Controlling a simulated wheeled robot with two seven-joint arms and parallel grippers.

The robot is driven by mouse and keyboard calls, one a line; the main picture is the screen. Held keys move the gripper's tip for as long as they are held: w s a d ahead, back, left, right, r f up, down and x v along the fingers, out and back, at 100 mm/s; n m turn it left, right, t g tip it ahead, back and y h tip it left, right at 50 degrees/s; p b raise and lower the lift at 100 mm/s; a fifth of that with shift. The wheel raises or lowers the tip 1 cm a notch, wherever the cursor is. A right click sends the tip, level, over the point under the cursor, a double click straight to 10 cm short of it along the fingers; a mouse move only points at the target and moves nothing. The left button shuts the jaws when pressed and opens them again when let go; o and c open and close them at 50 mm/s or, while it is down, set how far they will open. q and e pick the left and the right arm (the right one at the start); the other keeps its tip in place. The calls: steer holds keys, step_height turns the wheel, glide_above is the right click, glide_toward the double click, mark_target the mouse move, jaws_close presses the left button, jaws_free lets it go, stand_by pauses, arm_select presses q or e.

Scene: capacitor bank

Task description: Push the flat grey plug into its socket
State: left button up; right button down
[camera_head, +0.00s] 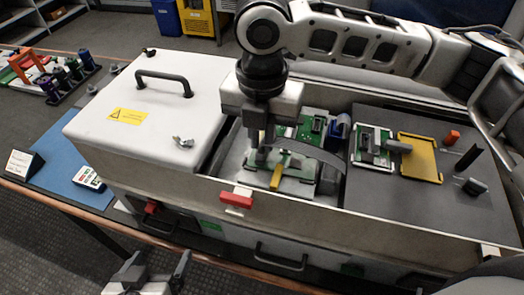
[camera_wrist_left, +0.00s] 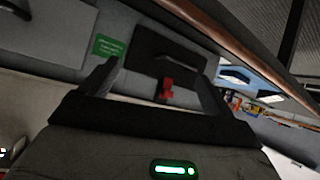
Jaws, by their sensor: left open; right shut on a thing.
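My right gripper (camera_head: 260,148) points down into the open bay of the cabinet, over the left part of a green circuit board (camera_head: 304,130). It is shut at the left end of a curved grey ribbon cable (camera_head: 318,154). The flat grey plug at that end is mostly hidden between the fingers. The socket cannot be made out; the gripper and cable cover part of the board. I cannot tell whether plug and socket touch. My left gripper (camera_head: 150,277) is open and empty, low in front of the cabinet; its spread fingers show in the left wrist view (camera_wrist_left: 155,88).
A white lid with a black handle (camera_head: 165,78) covers the cabinet's left part. A yellow bar (camera_head: 279,172) stands near the right gripper. On the right-hand grey top lie a small green board (camera_head: 372,140), a yellow tray (camera_head: 419,158) and an orange knob (camera_head: 452,137). A red latch (camera_head: 236,198) is on the front edge.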

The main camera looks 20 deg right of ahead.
steer(key=c, duration=1.4)
jaws_free()
arm_select(q)
steer(key=shift+f, duration=0.1)
arm_select(e)
steer(key=shift+o, duration=0.2)
steer(key=shift+r, duration=0.55)
arm_select(q)
step_height(320, 180, down, 6)
steer(key=s+a+y, duration=0.1)
steer(key=a, duration=0.1)
steer(key=shift+f+m+g, duration=0.15)
steer(key=shift+m+g, duration=0.15)
steer(key=shift+g, duration=0.1)
arm_select(e)
step_height(320, 180, up, 15)
steer(key=shift+f, duration=0.15)
